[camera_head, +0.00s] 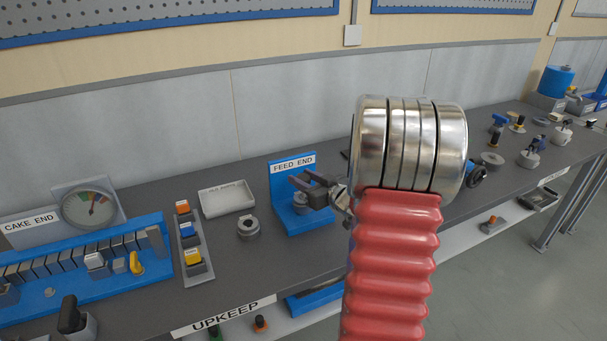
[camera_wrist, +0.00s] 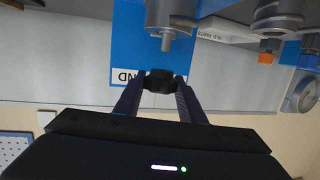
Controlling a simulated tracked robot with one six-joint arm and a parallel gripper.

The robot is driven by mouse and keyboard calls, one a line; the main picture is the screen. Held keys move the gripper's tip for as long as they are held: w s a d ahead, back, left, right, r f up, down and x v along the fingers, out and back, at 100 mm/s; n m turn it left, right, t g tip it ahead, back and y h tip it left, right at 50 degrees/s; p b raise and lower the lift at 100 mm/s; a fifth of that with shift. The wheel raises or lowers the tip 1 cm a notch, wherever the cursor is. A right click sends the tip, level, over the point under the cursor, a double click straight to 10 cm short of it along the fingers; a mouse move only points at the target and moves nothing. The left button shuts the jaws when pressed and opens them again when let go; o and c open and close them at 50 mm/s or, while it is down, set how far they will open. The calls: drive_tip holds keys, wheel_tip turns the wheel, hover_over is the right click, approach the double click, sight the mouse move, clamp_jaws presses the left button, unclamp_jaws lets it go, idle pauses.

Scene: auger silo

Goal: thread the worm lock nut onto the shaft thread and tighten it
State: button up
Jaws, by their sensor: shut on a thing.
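My gripper (camera_head: 307,190) is in front of the blue feed end stand (camera_head: 280,180) in the head view. In the wrist view, which looks upside down, my gripper (camera_wrist: 160,84) is shut on a small dark nut (camera_wrist: 159,79) between its fingertips. The grey shaft (camera_wrist: 170,15) on the stand ends in a thin tip (camera_wrist: 167,42), just above the nut in the picture. A gap shows between tip and nut there; depth is hard to judge. In the head view the grey shaft part (camera_head: 300,203) is partly covered by my fingers, and the nut cannot be made out.
A white tray (camera_head: 227,198) and a grey ringed part (camera_head: 248,228) lie left of the stand. A rack with coloured blocks (camera_head: 190,245) and the blue cake end unit (camera_head: 100,268) stand farther left. More small parts (camera_head: 492,158) are on the bench at right.

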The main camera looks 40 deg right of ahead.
drive_tip(key=shift+f, duration=0.9)
drive_tip(key=shift+f, duration=1.25)
idle(1.0)
drive_tip(key=o, duration=1.1)
drive_tip(key=shift+s, duration=0.1)
drive_tip(key=v, duration=1.3)
drive_tip(key=shift+s, duration=0.35)
